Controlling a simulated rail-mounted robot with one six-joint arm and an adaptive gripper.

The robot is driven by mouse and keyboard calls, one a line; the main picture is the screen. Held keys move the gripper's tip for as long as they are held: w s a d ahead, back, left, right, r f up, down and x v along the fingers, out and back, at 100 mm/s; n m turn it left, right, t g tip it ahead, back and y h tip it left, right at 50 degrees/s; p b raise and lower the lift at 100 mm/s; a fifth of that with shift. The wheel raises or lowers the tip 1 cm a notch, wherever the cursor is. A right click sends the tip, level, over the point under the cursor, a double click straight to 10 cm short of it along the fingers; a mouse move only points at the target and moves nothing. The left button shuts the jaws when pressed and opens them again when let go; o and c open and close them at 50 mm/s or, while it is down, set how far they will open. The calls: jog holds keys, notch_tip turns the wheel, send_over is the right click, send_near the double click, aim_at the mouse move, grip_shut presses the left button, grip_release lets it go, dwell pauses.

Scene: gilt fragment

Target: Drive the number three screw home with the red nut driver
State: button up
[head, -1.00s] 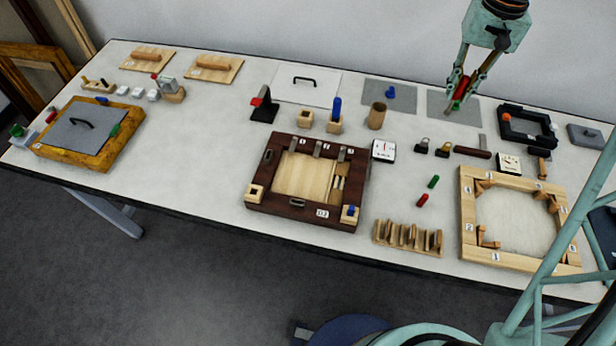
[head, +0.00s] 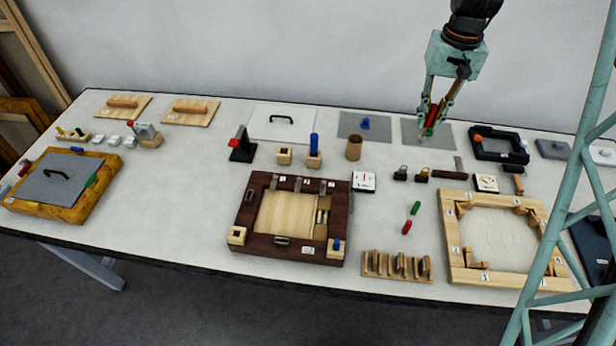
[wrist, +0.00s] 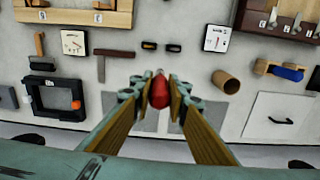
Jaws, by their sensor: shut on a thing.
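My gripper (head: 432,120) is shut on the red nut driver (head: 431,117), held in the air over the back right of the table. In the wrist view my gripper (wrist: 160,95) has its two fingers around the red handle (wrist: 160,92), with its narrow tip pointing away from the camera. A dark brown frame (head: 240,215) with small numbered labels and metal clips lies at mid-table. A pale wooden frame (head: 450,235) with numbered labels and brown corner blocks lies to the right. I cannot tell which screw is number three.
A green piece (head: 415,207) and a red piece (head: 407,224) lie between the frames. A slotted wooden rack (head: 370,264) stands near the front edge. Gauges, a wooden cup (head: 354,148) and a black tray (head: 477,147) stand behind.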

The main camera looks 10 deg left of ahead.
aim_at(422, 137)
jog(key=shift+f+b, duration=3.45)
jog(key=shift+f, duration=0.15)
